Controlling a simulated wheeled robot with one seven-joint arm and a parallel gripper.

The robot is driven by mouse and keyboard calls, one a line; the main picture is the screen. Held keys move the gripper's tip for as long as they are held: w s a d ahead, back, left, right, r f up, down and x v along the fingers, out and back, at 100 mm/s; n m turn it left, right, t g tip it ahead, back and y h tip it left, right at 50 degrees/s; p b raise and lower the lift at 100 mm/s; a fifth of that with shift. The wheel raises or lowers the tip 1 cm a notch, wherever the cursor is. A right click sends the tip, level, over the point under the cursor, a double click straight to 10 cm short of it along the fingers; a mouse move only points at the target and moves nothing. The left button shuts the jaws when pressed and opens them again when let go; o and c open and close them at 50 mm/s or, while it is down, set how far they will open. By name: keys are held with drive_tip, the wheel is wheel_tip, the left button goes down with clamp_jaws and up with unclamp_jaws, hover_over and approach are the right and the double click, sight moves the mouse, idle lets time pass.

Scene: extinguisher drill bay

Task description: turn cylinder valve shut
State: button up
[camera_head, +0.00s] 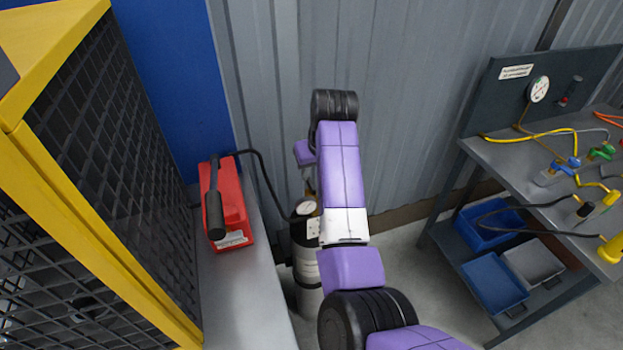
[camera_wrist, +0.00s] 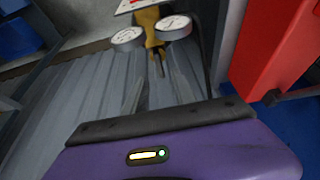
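The cylinder (camera_head: 305,262) stands upright, dark at the top and pale below, partly hidden by my arm in the head view. A round gauge (camera_head: 305,207) shows at its top. In the wrist view the brass valve (camera_wrist: 153,38) sits between two round gauges (camera_wrist: 128,38) (camera_wrist: 174,27), with a thin stem pointing toward me. My gripper (camera_wrist: 162,88) has two grey fingers that blend with the wall behind. They look apart, with nothing held between them. The valve lies beyond the fingertips, roughly in line with the gap; contact is not visible. In the head view my arm hides the fingers.
A red box (camera_head: 228,205) with a black handle and hose sits on a grey ledge (camera_head: 245,300), left of the cylinder. A yellow-framed mesh cage (camera_head: 100,200) stands at far left. A corrugated wall (camera_head: 420,100) is behind. A workbench (camera_head: 515,160) with fittings and blue bins stands right.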

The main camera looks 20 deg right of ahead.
sight(311, 183)
drive_tip(key=shift+x, duration=3.2)
clamp_jaws()
